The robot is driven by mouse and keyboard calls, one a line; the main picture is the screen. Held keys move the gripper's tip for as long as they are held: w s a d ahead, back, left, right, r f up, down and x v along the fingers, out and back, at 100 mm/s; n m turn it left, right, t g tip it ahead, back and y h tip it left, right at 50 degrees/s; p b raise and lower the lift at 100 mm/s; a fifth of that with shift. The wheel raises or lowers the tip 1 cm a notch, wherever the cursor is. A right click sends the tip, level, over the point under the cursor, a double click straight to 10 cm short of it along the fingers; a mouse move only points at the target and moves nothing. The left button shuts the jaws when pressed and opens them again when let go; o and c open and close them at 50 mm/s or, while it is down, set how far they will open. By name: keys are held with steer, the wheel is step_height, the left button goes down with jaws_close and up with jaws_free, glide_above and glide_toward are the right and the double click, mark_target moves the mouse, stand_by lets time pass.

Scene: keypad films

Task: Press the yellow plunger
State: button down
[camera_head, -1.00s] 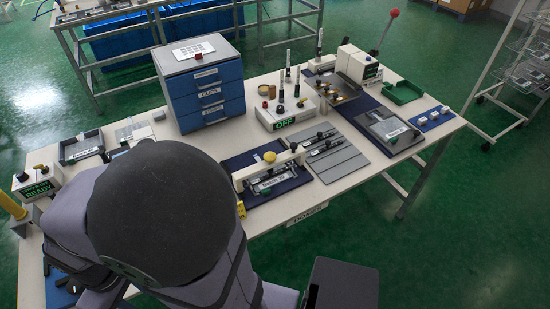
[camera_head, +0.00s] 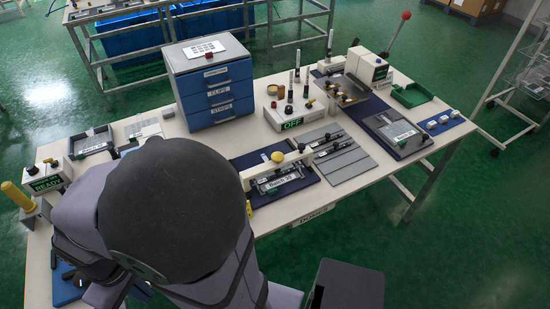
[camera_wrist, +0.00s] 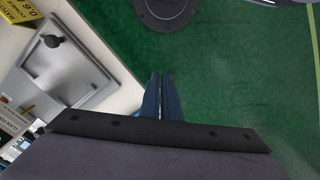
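The yellow plunger (camera_head: 277,157) is a round yellow knob on top of a cream bridge-shaped fixture (camera_head: 247,177) near the front middle of the bench. A plate labelled "Batch 39" (camera_head: 278,182) lies under the bridge, on a dark blue mat. My gripper (camera_wrist: 160,80) shows in the wrist view with its two fingers together, nothing visible between them. It points over the green floor beside a table edge, apart from the plunger. The plunger is not in the wrist view. In the head view my dark arm hides the gripper and part of the bench's left side.
A blue drawer unit (camera_head: 217,95) stands behind the fixture on the left. A white box reading OFF (camera_head: 290,122) with upright posts is behind it, and grey slotted plates (camera_head: 340,160) lie to its right. A yellow post (camera_head: 17,195) stands at far left.

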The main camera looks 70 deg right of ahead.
steer(key=s+d+r+m+g+p, duration=0.1)
steer(key=s+d+r+p, duration=0.2)
steer(key=d, duration=0.4)
steer(key=s+d+r+m+g+p, duration=0.1)
steer(key=s+d+m+g+p, duration=0.15)
steer(key=d+p, duration=0.4)
steer(key=s+d+r+m+p, duration=0.1)
steer(key=s+d+r+p, duration=0.15)
steer(key=d, duration=0.65)
steer(key=d+r+n+h, duration=0.2)
steer(key=d+n+h, duration=0.1)
steer(key=d+n, duration=0.4)
steer(key=d+r+n+g+h, duration=0.1)
steer(key=d+r+n+h, duration=0.1)
steer(key=d+n, duration=0.6)
steer(key=shift+w+r+h+b, duration=0.35)
steer(key=shift+w+h, duration=0.1)
steer(key=shift+h, duration=0.25)
steer(key=shift+d, duration=0.1)
steer(key=p, duration=0.3)
glide_toward(278, 162)
steer(key=d+f, duration=0.2)
steer(key=f, duration=0.1)
steer(key=d+f, duration=0.1)
steer(key=shift+s+d+f, duration=0.2)
steer(key=shift+d+f, duration=0.1)
steer(key=shift+f, duration=0.05)
